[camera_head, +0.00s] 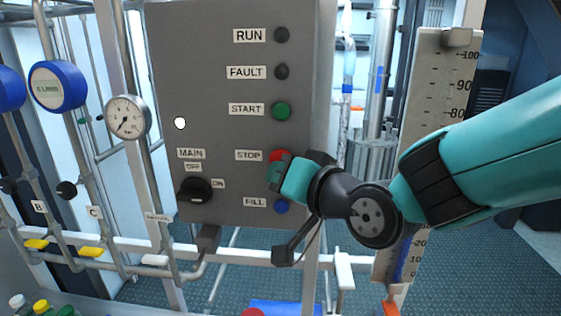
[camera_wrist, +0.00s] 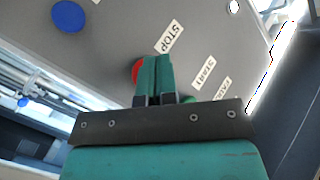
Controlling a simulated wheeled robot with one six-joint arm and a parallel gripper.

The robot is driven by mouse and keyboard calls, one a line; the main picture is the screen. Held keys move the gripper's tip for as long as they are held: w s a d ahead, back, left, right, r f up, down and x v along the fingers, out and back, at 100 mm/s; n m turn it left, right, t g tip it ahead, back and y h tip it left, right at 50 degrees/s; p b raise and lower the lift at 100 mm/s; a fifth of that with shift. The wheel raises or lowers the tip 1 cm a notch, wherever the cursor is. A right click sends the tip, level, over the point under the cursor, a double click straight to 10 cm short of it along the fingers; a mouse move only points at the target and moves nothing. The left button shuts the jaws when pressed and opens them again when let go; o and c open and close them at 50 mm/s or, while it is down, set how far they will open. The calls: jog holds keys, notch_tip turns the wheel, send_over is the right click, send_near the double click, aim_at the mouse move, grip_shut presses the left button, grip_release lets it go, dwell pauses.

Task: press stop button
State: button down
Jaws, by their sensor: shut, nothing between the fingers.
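The red stop button (camera_head: 278,155) is on the grey control panel (camera_head: 220,60), right of the label STOP. My gripper (camera_head: 275,172) is in front of it and hides its lower part. In the wrist view the red button (camera_wrist: 137,70) shows just left of my gripper's fingertips (camera_wrist: 155,58), mostly hidden behind them. The two teal fingers are shut together with nothing between them. I cannot tell whether the fingertips touch the button.
The green START button (camera_head: 281,111) is above and the blue FILL button (camera_head: 281,207) below. A black MAIN knob (camera_head: 195,190) is at lower left. A white level scale (camera_head: 432,95) stands right of the panel, partly behind my arm. Gauges and pipes are at left.

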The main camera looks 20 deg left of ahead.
jog(key=shift+s, duration=0.1)
jog(key=s, duration=0.2)
jog(key=s+d, duration=0.1)
jog(key=s, duration=0.1)
jog(key=shift+s+d, duration=0.1)
jog(key=shift+s, duration=0.25)
dwell(0.6)
jog(key=s+d+f+g+h+b, duration=0.1)
jog(key=d+f+g+h, duration=0.15)
jog(key=d, duration=0.55)
jog(key=s+d+f+g+h+b, duration=0.1)
jog(key=d+f+h, duration=0.15)
jog(key=d, duration=0.55)
jog(key=s+d+f+n+g+h, duration=0.2)
jog(key=s+d+g+h, duration=0.2)
jog(key=s+d, duration=0.7)
jog(key=shift+d+f+n+g+h+b, duration=0.3)
jog(key=shift+d+f+g+h+b, duration=0.15)
jog(key=shift+d, duration=0.25)
jog(key=shift+a, duration=0.15)
